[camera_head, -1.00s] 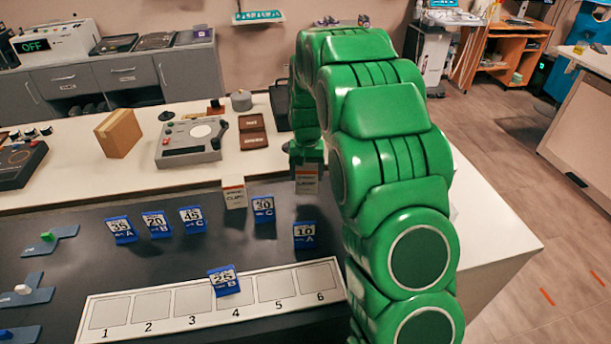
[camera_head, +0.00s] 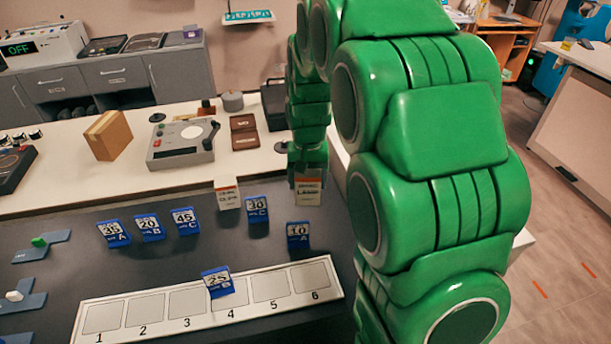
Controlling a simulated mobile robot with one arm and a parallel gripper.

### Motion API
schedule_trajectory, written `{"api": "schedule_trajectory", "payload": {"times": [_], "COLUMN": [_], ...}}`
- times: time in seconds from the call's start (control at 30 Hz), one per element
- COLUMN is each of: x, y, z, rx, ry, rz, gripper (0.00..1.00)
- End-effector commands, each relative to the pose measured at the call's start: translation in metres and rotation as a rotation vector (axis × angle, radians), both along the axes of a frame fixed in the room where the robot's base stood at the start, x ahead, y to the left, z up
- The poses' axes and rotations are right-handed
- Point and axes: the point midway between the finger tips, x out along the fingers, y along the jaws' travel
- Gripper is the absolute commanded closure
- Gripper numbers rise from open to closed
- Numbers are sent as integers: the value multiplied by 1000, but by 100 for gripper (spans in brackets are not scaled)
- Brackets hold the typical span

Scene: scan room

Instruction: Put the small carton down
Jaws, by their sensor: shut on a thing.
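The small carton (camera_head: 308,193) is white with an orange band and dark print. It is at the tip of my green gripper (camera_head: 308,178), which points down and is shut on its upper part. The carton is over the back part of the dark mat, behind the blue "10 A" block. I cannot tell whether its base touches the surface. A similar white carton (camera_head: 228,197) stands apart to its left. My arm hides the area to the right.
Blue numbered blocks stand nearby: "30 C" (camera_head: 257,210), "10 A" (camera_head: 298,235) and several further left. "25 B" (camera_head: 217,282) stands on the numbered white strip (camera_head: 145,330). A grey device (camera_head: 183,145) and a brown box (camera_head: 108,136) are behind. Clear mat lies between the blocks and strip.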

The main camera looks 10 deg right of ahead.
Motion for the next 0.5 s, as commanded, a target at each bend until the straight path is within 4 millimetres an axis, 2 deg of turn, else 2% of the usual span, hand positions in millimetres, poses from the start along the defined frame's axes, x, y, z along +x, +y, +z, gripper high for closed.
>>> {"api": "schedule_trajectory", "payload": {"times": [0.13, 0.23, 0.5], "x": [-5, -6, -6], "y": [0, 0, 0], "z": [6, 19, 82], "rx": [0, 0, 0], "ry": [-2, -3, -4], "rz": [0, 0, 0], "gripper": [59, 59, 59]}}
